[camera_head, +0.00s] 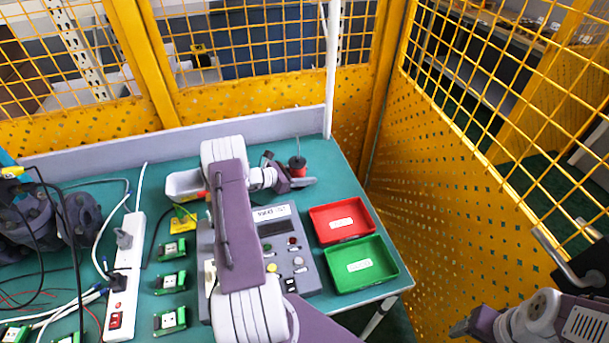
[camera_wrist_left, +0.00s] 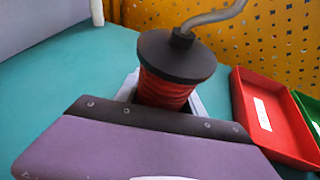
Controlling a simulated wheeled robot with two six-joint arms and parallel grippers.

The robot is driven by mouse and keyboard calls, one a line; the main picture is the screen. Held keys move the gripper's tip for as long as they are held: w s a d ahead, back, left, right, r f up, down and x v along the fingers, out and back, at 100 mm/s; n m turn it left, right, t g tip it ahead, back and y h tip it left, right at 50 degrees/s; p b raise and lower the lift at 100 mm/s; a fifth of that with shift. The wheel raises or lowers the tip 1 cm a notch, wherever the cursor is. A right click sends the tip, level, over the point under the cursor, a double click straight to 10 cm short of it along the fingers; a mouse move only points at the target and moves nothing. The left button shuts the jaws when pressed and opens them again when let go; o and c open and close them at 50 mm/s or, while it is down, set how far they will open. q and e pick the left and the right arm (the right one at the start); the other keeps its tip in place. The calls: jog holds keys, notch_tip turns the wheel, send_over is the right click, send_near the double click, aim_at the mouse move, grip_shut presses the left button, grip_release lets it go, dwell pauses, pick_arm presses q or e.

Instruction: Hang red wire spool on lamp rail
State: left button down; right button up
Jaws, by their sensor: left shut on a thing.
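The red wire spool (camera_head: 298,171) has a black top flange, and a grey hook-like rod rises from its top. It also shows in the left wrist view (camera_wrist_left: 168,88), roughly upright. My left gripper (camera_head: 291,182) is shut on the spool near the back right of the teal table; its fingers partly hide the spool's lower part. I cannot tell whether the spool touches the table. A white upright post (camera_head: 331,75) stands at the table's back edge; the lamp rail is not clearly in view. My right gripper (camera_head: 468,323) is at the lower right, off the table, its jaws unclear.
A red tray (camera_head: 316,212) and a green tray (camera_head: 336,276) sit at the table's right. A grey control box (camera_head: 312,280) is under my left arm. A white power strip (camera_head: 121,290) and cables lie left. Yellow mesh fencing (camera_head: 440,150) closes the back and right.

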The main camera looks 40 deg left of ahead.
pick_arm(q)
jog(key=shift+f, duration=0.2)
jog(key=c, duration=0.7)
grip_release()
jog(key=shift+r, duration=0.1)
jog(key=v, duration=0.9)
jog(key=shift+a+b, duration=0.1)
jog(key=shift+b, duration=0.25)
